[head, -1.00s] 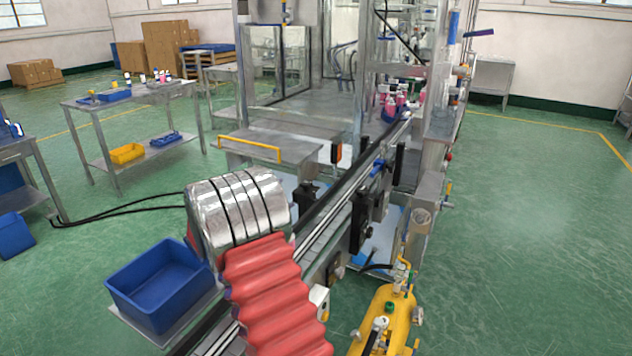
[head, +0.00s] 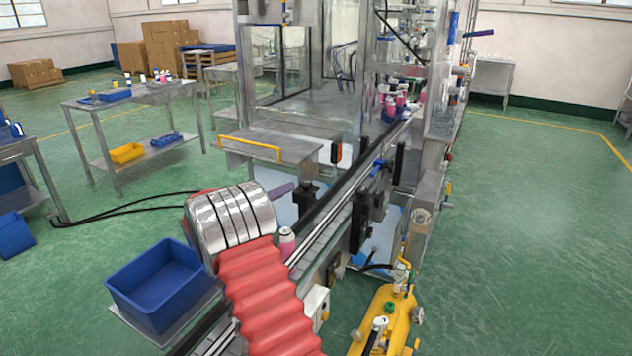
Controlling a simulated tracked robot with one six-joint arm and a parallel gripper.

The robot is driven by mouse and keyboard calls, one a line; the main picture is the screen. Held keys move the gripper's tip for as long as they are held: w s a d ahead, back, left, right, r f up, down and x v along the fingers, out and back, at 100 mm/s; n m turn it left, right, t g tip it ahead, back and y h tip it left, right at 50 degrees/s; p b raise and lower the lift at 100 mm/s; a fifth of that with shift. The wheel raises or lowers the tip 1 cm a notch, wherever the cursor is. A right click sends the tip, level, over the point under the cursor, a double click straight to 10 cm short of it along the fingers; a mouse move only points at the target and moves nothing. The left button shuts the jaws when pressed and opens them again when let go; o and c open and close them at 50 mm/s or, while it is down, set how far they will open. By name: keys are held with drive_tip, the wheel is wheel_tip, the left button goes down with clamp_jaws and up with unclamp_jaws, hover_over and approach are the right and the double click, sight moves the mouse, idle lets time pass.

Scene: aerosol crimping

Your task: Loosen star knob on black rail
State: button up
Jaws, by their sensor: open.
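The black rail (head: 335,195) runs along the conveyor (head: 325,225) from the lower middle up toward the machine. Black blocks sit along it, one on its left side (head: 304,194) and one on its right side (head: 360,225). I cannot make out a star knob among these dark parts at this size. My arm, with a silver banded section and a red ribbed sleeve, covers the near part of the conveyor. My gripper is hidden behind the arm. I cannot see its fingers or how far it is from the rail.
A pink can with a pale top (head: 287,243) stands on the conveyor beside my arm. A blue bin (head: 160,285) stands at the lower left. A yellow tank (head: 387,315) stands at the lower right. Glass panels enclose the machine behind. The right floor is clear.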

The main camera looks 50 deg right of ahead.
sight(306, 185)
drive_tip(key=m, duration=0.3)
drive_tip(key=m+g, duration=0.1)
drive_tip(key=m, duration=0.5)
drive_tip(key=shift+w+d+f+g, duration=0.25)
drive_tip(key=shift+w+f+g, duration=0.05)
drive_tip(key=shift+w, duration=0.05)
drive_tip(key=s+d, duration=0.2)
drive_tip(key=d, duration=1.1)
drive_tip(key=shift+s+d, duration=0.25)
drive_tip(key=shift+d, duration=0.05)
drive_tip(key=shift+c, duration=0.2)
drive_tip(key=c, duration=1)
